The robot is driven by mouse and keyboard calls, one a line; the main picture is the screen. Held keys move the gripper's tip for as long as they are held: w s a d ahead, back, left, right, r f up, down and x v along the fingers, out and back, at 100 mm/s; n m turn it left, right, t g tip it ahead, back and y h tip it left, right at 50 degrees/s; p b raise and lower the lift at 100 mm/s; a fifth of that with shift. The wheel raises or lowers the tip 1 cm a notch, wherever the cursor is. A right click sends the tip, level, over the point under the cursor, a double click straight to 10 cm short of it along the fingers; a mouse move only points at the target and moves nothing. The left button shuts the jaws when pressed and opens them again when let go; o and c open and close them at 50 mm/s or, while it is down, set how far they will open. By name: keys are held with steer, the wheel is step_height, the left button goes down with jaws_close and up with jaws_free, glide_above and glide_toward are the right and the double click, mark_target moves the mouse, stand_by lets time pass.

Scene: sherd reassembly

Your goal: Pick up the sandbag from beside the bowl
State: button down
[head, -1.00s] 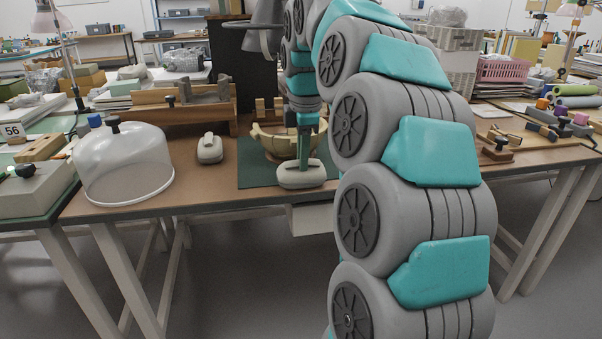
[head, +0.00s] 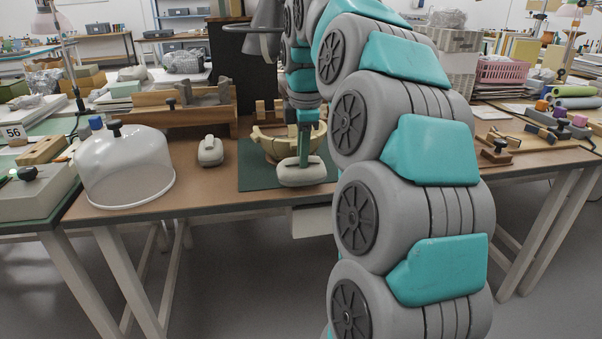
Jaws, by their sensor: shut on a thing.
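The sandbag (head: 301,176) is a pale grey-beige cushion on the front part of the green mat (head: 258,180), just in front of the bowl. My gripper (head: 303,161) points straight down over it and is shut on the top of the sandbag. I cannot tell whether the bag is clear of the mat. The bowl (head: 270,146) is cream-coloured, with an uneven, broken-looking rim. My gripper and wrist hide part of it.
A second similar bag (head: 210,152) lies left of the mat. A clear dome (head: 125,170) with a dark knob stands at the table's left end. A wooden rack (head: 185,112) is behind. My arm hides the table right of the mat.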

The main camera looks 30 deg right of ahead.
steer(key=shift+r+p, duration=0.3)
steer(key=shift+r, duration=2.5)
